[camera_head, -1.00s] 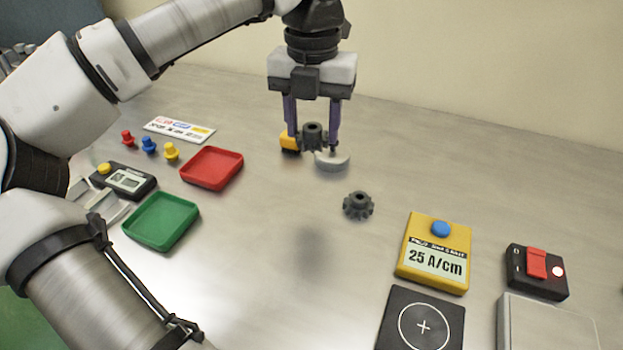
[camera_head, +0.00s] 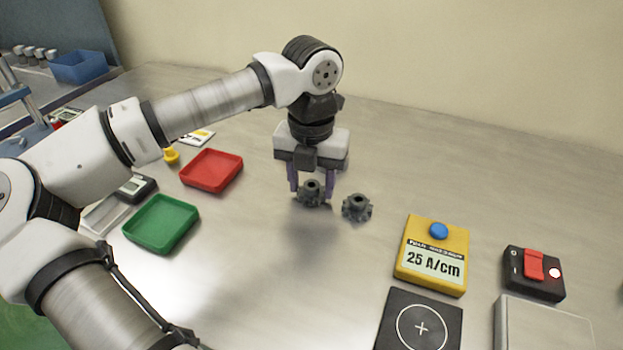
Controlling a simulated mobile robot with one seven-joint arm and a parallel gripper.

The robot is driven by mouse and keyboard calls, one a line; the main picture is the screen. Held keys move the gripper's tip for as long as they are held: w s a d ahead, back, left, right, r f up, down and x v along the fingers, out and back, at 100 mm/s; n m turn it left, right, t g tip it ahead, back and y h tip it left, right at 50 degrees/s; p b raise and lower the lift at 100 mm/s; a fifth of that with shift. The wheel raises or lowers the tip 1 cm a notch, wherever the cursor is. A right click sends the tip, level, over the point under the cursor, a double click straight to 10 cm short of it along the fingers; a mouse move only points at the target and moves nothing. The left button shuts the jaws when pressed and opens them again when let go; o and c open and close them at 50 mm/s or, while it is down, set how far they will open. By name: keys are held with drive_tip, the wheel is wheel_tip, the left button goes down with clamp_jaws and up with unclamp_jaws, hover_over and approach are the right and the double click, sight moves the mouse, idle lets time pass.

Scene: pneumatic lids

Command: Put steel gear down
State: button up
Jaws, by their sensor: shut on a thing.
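A dark grey gear (camera_head: 312,194) is between the fingers of my gripper (camera_head: 313,188), which is shut on it. The gear is low over the bench or touching it; I cannot tell which. A second dark gear (camera_head: 357,207) of similar look lies on the bench just to the right, apart from the held one. Which of the two is steel cannot be told from their look.
A red tray (camera_head: 211,170) and a green tray (camera_head: 161,223) stand empty at left. A yellow meter (camera_head: 432,255) reading 25 A/cm, a black plate with a cross (camera_head: 421,327) and a red switch box (camera_head: 534,272) stand at right. Bench beyond the loose gear is clear.

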sight(311, 185)
drive_tip(key=shift+f, duration=0.15)
drive_tip(key=o, duration=1.2)
drive_tip(key=shift+o, duration=0.2)
wheel_tip(311, 185, up, 12)
drive_tip(key=shift+r, duration=0.2)
